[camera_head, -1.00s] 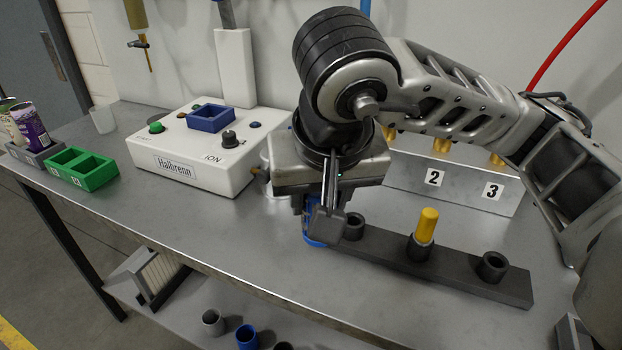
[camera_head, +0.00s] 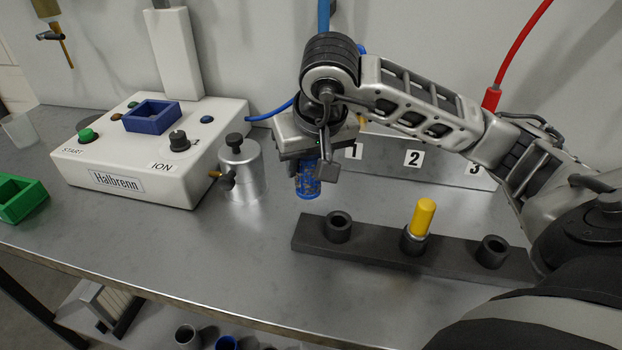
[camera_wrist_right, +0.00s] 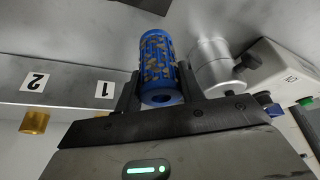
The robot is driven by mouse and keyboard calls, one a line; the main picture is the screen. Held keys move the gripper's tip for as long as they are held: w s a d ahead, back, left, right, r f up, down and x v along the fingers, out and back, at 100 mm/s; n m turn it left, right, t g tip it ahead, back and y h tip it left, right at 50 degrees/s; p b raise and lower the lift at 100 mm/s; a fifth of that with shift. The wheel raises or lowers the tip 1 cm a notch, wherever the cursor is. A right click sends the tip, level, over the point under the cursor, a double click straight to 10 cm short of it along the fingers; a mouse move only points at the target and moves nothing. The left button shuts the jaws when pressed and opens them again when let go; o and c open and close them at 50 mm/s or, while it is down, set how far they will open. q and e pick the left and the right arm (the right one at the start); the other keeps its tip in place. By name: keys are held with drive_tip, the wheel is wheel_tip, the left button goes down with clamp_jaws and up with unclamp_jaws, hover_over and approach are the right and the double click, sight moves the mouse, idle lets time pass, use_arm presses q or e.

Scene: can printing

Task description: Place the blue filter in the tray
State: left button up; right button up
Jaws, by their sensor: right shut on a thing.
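The blue filter (camera_head: 308,183), a patterned cylinder, hangs upright below my right gripper (camera_head: 311,163). The gripper is shut on it and holds it above the table, between the silver canister and the numbered metal block. In the right wrist view the filter (camera_wrist_right: 157,55) sits between the two fingers (camera_wrist_right: 158,85). A dark bar (camera_head: 380,252) with three round sockets lies in front; a yellow filter (camera_head: 424,217) stands in its middle socket and the outer two look empty. I cannot tell which piece is the tray. My left gripper is not in view.
The metal block (camera_head: 388,166) marked 1, 2, 3 stands at the back, partly behind my arm. A silver canister (camera_head: 241,172) stands left of the filter. A white Halbrenn machine (camera_head: 150,150) and a green holder (camera_head: 18,199) are further left. Bare table lies at front left.

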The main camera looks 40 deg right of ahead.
sight(311, 180)
drive_tip(key=shift+w+d+f, duration=0.3)
drive_tip(key=shift+d+f, duration=0.15)
drive_tip(key=shift+f, duration=0.2)
wheel_tip(311, 180, down, 3)
drive_tip(key=shift+d+p, duration=0.15)
drive_tip(key=shift+p, duration=0.25)
drive_tip(key=shift+w+f, duration=0.1)
drive_tip(key=shift+f, duration=0.15)
drive_tip(key=shift+f+b, duration=0.25)
drive_tip(key=shift+b, duration=0.1)
drive_tip(key=o, duration=1)
drive_tip(key=shift+r, duration=0.1)
